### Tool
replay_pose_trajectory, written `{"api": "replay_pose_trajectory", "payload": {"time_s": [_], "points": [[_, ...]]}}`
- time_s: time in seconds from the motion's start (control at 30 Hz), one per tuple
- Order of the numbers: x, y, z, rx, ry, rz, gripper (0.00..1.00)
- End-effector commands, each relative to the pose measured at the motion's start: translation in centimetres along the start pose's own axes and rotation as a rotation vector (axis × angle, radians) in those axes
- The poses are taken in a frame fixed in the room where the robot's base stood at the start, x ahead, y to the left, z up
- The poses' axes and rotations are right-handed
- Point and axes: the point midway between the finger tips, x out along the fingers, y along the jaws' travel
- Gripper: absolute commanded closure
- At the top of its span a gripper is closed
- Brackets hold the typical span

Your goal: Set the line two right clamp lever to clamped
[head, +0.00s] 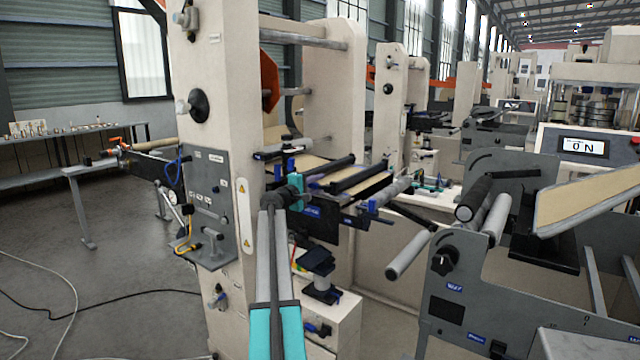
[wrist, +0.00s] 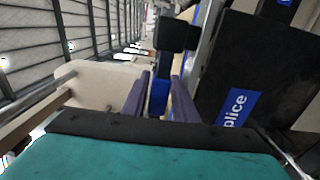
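My gripper (head: 303,190) is at the splice table of the near cream machine, its teal body beside the table's left end. In the wrist view its two dark purple fingers (wrist: 160,82) are apart, with a blue lever-like part (wrist: 158,98) seen between them. I cannot tell whether they touch it. A black block (wrist: 177,34) shows just beyond it. A black panel with a blue "splice" label (wrist: 233,108) is close on the right. In the head view a blue clamp part (head: 291,165) stands just above my gripper. Which part is the right clamp lever, and its setting, is unclear.
The machine's cream column (head: 212,90) stands left of my arm, with a grey control panel (head: 208,185). A black bar (head: 360,178) and rollers (head: 410,255) lie to the right. A grey unwind stand (head: 505,285) is at front right. Cables cross the floor at left.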

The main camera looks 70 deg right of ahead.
Motion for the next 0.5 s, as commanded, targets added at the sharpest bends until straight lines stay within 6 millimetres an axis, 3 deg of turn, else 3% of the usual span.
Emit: {"api": "replay_pose_trajectory", "payload": {"time_s": [0.5], "points": [[-0.16, -0.11, -0.04, 0.005, 0.003, -0.002, 0.66]]}}
